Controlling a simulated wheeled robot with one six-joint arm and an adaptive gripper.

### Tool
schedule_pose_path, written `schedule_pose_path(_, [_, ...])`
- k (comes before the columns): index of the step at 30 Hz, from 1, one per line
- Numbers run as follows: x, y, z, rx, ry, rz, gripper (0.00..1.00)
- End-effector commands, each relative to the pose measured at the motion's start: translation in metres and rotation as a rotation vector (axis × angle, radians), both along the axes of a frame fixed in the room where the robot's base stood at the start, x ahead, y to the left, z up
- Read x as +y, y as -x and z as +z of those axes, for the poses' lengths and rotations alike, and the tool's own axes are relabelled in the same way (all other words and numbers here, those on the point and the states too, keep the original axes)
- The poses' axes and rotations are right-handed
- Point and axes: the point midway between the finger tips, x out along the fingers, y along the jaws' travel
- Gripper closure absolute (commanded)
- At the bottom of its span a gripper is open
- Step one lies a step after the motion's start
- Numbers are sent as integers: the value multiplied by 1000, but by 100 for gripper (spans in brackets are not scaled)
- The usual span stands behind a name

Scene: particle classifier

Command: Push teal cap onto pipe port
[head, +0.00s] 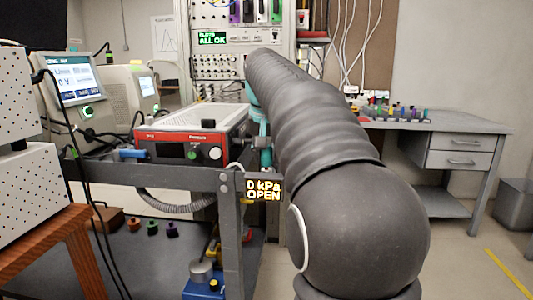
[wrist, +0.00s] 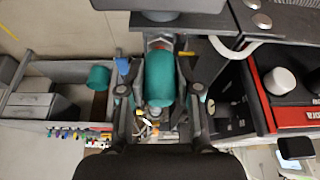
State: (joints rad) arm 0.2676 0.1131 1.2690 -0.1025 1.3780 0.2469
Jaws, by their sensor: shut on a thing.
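The teal cap (wrist: 160,76) is a rounded cylinder between the two fingers of my gripper (wrist: 160,92) in the wrist view. The fingers are shut on its sides. Just above it in the picture, a reddish and pale metal fitting (wrist: 160,44) shows in line with it and may be the pipe port. I cannot tell whether cap and fitting touch. A small display (head: 263,190) reads "0 kPa OPEN".
A red-fronted pressure unit (head: 190,143) stands on the grey cart, left of my arm; it is close at right in the wrist view (wrist: 290,90). Another teal cylinder (wrist: 98,78) lies left of my gripper. A desk (head: 450,125) with small coloured items stands at right.

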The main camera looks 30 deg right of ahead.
Motion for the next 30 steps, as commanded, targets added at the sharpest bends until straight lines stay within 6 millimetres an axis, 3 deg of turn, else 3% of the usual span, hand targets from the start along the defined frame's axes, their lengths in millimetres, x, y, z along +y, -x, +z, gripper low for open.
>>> schedule_pose_path(14, [0, 0, -12, 4, -1, 0, 96])
schedule_pose_path(15, [0, 0, -12, 3, -1, 0, 60])
schedule_pose_path(18, [0, 0, -11, 3, -1, 0, 38])
schedule_pose_path(30, [1, 1, -5, 0, 0, 0, 38])
